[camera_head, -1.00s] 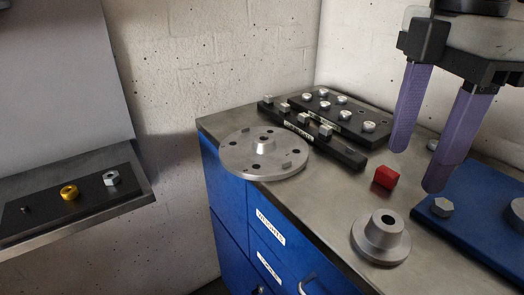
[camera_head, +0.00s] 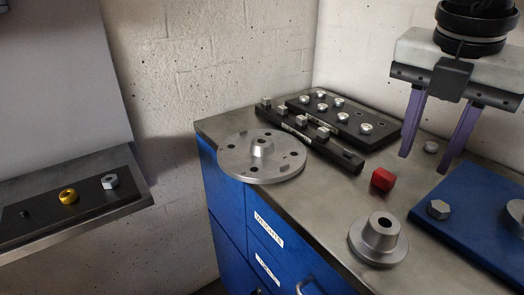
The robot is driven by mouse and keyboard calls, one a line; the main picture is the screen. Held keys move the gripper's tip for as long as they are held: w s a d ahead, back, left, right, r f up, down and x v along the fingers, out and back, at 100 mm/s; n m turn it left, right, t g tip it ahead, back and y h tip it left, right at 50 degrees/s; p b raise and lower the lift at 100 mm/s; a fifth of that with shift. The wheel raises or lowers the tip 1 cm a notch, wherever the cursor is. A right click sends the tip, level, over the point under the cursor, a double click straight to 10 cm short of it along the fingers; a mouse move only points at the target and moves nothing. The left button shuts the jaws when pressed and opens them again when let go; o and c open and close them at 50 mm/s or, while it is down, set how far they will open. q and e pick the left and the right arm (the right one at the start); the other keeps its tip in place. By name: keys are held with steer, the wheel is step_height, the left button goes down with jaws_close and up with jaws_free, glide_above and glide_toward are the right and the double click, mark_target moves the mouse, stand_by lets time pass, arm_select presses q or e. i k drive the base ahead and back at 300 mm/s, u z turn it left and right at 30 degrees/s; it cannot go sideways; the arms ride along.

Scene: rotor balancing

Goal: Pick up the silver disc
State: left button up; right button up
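The silver disc (camera_head: 262,168) is a flat round plate with a raised centre hub and several holes. It lies flat on the metal top of the blue cabinet, near the back left corner, and its left edge reaches the cabinet's edge. My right gripper (camera_head: 423,162) has two purple fingers spread apart with nothing between them. It hangs above the right part of the cabinet top, to the right of the disc and well apart from it. My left gripper is not in view.
A red block (camera_head: 382,180) and a silver flanged hub (camera_head: 378,240) stand right of the disc. Black racks (camera_head: 352,125) with several silver pieces lie behind. A blue plate (camera_head: 470,215) is at right. A side shelf (camera_head: 140,190) holds a gold part (camera_head: 68,195) and a nut (camera_head: 109,181).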

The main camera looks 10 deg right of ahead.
mark_target(257, 156)
steer(key=z, duration=1.65)
steer(key=k, duration=1.25)
steer(key=u, duration=1.5)
steer(key=i, duration=1.65)
